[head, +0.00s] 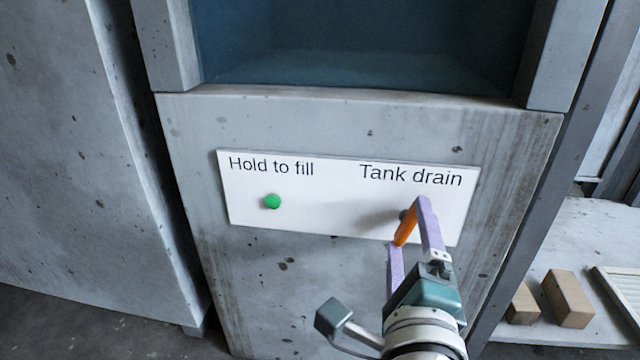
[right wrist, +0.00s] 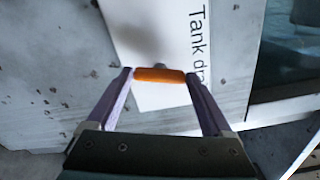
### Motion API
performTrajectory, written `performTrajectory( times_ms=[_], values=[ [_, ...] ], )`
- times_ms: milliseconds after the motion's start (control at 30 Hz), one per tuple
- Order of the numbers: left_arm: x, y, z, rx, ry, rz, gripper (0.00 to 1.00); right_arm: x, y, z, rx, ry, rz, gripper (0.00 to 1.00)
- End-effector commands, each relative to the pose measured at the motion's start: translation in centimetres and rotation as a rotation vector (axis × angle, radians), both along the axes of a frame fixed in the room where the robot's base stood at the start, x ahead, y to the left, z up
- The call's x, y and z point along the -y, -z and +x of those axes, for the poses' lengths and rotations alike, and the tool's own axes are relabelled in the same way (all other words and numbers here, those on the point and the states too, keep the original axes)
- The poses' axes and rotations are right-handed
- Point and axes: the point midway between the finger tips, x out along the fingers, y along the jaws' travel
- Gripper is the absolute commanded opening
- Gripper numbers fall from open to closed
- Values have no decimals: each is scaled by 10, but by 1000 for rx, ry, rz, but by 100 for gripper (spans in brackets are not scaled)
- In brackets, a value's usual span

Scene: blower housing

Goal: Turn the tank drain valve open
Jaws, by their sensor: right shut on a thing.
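The tank drain valve has an orange lever handle (head: 405,229) below the "Tank drain" label on a white plate (head: 330,215). In the head view the handle slants down and to the left from its pivot. My right gripper (head: 409,225) is shut on the handle, with a purple finger on each side. In the right wrist view the orange handle (right wrist: 160,75) spans between the two fingertips (right wrist: 158,76), with the grey pivot just behind it. The fingers hide part of the handle and pivot in the head view. My left gripper is not in view.
A green button (head: 272,201) sits under "Hold to fill" on the same plate. Above is the open blue tank (head: 360,50). At the right, wooden blocks (head: 568,298) lie on a low pale shelf. A grey cabinet (head: 80,150) stands at the left.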

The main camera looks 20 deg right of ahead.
Motion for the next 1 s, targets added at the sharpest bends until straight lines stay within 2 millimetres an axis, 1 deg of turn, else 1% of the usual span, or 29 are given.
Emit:
performTrajectory(
  times_ms=[200,400,667,1000],
  values=[
    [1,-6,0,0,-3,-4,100,0,0,0,-84,0,-133,29],
    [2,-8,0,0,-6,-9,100,0,0,0,-134,0,-216,29],
    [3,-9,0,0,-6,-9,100,0,0,0,-162,-1,-265,29],
    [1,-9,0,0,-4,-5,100,0,0,0,-167,-1,-273,29]
  ],
)
